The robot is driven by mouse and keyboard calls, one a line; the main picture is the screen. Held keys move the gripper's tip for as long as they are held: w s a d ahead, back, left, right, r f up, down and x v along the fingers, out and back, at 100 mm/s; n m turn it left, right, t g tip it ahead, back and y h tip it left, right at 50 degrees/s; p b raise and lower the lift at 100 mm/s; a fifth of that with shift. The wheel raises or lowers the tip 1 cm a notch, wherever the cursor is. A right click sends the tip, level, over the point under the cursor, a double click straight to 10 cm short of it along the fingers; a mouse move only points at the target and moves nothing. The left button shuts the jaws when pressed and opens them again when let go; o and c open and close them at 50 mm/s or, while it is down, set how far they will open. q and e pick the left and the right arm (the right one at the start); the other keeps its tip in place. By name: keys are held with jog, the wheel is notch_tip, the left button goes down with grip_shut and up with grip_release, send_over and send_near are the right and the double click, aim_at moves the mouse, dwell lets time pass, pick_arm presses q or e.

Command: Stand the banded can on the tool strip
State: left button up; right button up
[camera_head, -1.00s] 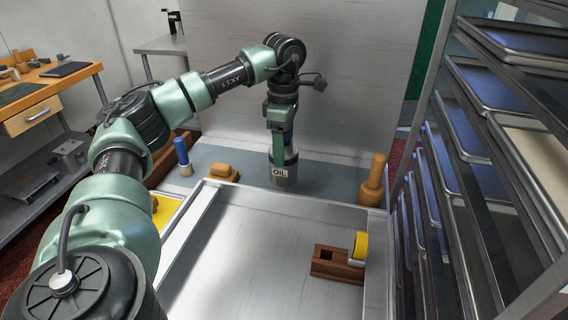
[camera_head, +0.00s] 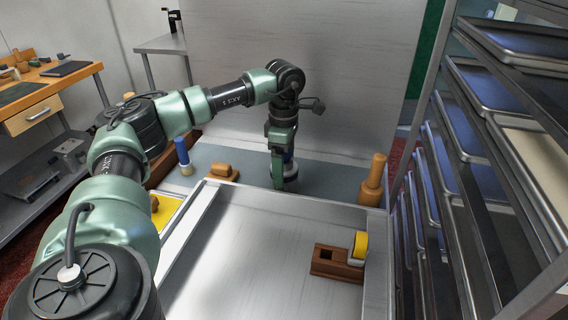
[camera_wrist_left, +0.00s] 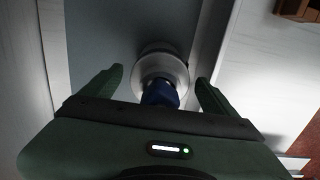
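The banded can (camera_head: 292,172) is silvery with a blue upper part and stands on the grey-blue tool strip (camera_head: 330,184), behind the metal tray. My left gripper (camera_head: 284,181) reaches down over it, and a green finger hides most of its front. In the left wrist view, my left gripper (camera_wrist_left: 160,88) has its fingers apart, one on each side of the can (camera_wrist_left: 163,68), with gaps on both sides. The pale rim and blue neck show from above. The tool strip (camera_wrist_left: 110,35) lies around it. My right gripper is out of view.
A blue-handled brush (camera_head: 182,152) and a brown block (camera_head: 222,172) are left of the can. A wooden bottle-shaped tool (camera_head: 374,180) stands right. A brown holder with a yellow item (camera_head: 336,264) sits on the metal tray (camera_head: 265,250). A rack (camera_head: 480,150) borders the right; the tray's middle is clear.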

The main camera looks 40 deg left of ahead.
pick_arm(q)
notch_tip(320, 180, up, 12)
jog(key=shift+r+b, duration=0.15)
jog(key=shift+b, duration=0.5)
dwell(0.6)
